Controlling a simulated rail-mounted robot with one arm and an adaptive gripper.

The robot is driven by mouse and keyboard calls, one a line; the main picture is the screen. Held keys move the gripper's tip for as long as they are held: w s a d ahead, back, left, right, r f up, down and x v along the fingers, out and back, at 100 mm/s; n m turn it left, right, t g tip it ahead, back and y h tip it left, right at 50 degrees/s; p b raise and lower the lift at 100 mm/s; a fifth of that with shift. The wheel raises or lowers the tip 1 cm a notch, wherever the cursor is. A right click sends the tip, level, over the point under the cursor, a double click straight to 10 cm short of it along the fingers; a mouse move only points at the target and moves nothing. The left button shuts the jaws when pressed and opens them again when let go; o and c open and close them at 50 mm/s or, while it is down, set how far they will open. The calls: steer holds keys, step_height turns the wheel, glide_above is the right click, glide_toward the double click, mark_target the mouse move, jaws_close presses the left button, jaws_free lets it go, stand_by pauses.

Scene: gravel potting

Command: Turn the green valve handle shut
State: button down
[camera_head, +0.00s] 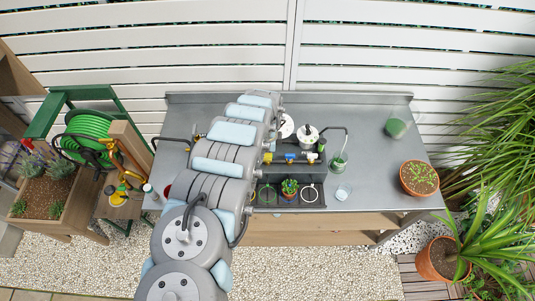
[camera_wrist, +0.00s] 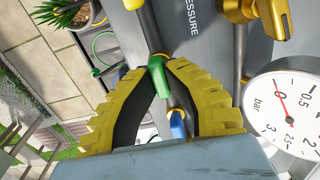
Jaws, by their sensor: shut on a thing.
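The green valve handle (camera_wrist: 157,78) shows in the wrist view between the tips of my gripper (camera_wrist: 162,68). My gripper has yellow ribbed fingers with black inner faces, and its tips are closed on the handle. The handle sits against a dark pipe (camera_wrist: 149,28) that runs up the picture. In the head view my arm covers the gripper and the green handle, so neither can be made out there.
A blue handle (camera_wrist: 177,124) lies just below the green one, between my fingers. A white pressure gauge (camera_wrist: 297,108) and a brass fitting (camera_wrist: 256,14) stand to the right.

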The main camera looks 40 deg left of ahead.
stand_by(0.3)
steer(key=c, duration=1.1)
jaws_free()
steer(key=shift+r, duration=0.1)
step_height(320, 180, up, 2)
step_height(320, 180, up, 10)
stand_by(0.4)
steer(key=shift+w, duration=0.1)
